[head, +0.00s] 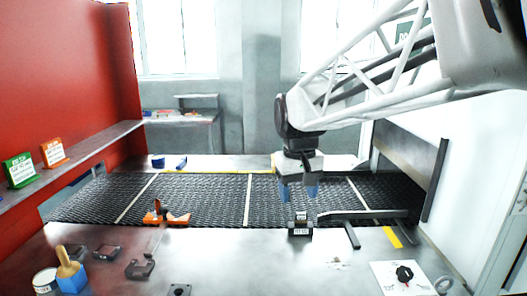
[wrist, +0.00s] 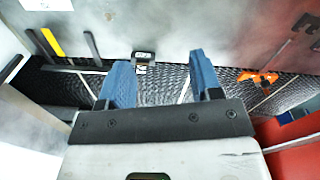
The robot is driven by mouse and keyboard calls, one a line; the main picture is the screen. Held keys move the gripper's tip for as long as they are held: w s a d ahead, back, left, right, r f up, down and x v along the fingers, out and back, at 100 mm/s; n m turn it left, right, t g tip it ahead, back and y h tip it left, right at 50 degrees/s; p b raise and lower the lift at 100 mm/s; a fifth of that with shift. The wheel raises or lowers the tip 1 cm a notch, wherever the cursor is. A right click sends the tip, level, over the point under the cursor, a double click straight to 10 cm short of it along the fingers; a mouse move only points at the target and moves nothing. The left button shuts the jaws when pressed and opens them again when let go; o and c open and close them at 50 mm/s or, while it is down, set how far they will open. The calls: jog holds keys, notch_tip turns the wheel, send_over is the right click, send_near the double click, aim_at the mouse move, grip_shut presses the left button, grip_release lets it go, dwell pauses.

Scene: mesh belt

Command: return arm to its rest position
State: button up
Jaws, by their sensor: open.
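My gripper (head: 298,192) hangs from my arm above the near edge of the mesh belt (head: 215,195), right of the middle in the head view. Its two blue fingers point down and stand apart with nothing between them. In the wrist view my gripper (wrist: 161,75) also shows open and empty. A small dark block with a white label (head: 300,226) stands on the table just below and in front of the fingers, apart from them. In the wrist view this block (wrist: 144,57) lies beyond the gap between the fingertips.
An orange tool (head: 166,216) lies at the belt's near edge on the left. A dark angled guide bar (head: 360,214) crosses the belt on the right. Brackets, a brush (head: 70,272) and a tin (head: 45,281) stand front left. A white plate (head: 401,278) lies front right. The front middle is mostly clear.

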jog(key=s+d+f+m, duration=0.1)
jog(key=s+d+f, duration=0.2)
jog(key=s, duration=0.5)
jog(key=s+d+f+m+t, duration=0.1)
jog(key=s+d+f, duration=0.2)
jog(key=s, duration=0.5)
jog(key=s+d+f+m+t, duration=0.1)
jog(key=s+d+f, duration=0.2)
jog(key=s, duration=0.5)
jog(key=shift+d+f, duration=0.3)
jog(key=shift+d, duration=0.5)
